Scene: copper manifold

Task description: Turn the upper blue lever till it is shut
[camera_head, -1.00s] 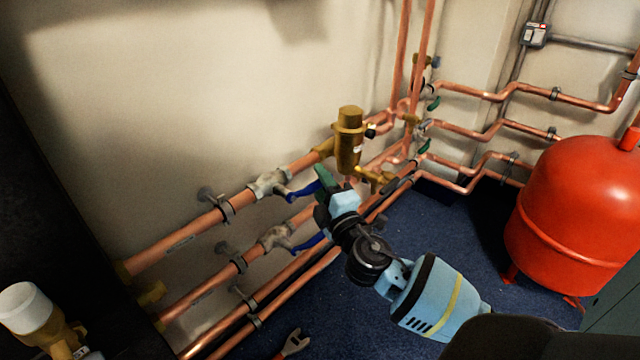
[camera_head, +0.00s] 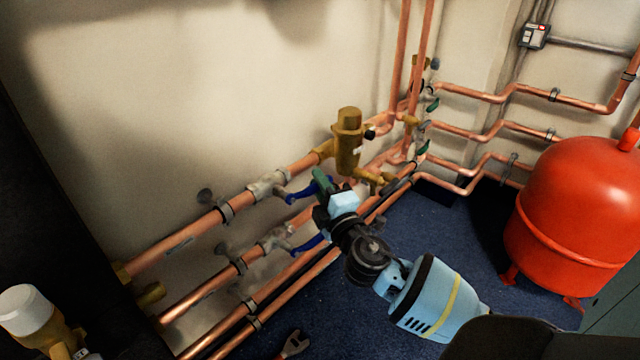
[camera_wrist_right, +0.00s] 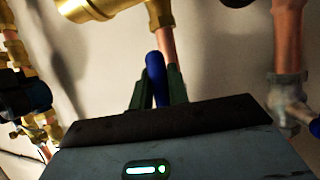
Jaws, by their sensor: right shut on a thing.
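The upper blue lever (camera_head: 303,193) sticks out from its grey valve body (camera_head: 268,185) on the upper copper pipe (camera_head: 205,223), pointing right and away from the pipe. My right gripper (camera_head: 321,181) is at the lever's free end. In the right wrist view the blue lever (camera_wrist_right: 155,80) stands between the two dark green fingers of my right gripper (camera_wrist_right: 160,88), which is shut on it. My left gripper is not in view.
A lower blue lever (camera_head: 308,243) sits on the pipe below, close under my right gripper. A brass fitting (camera_head: 348,145) stands just beyond the gripper. A red tank (camera_head: 575,215) is at right. Blue floor (camera_head: 440,240) lies open between.

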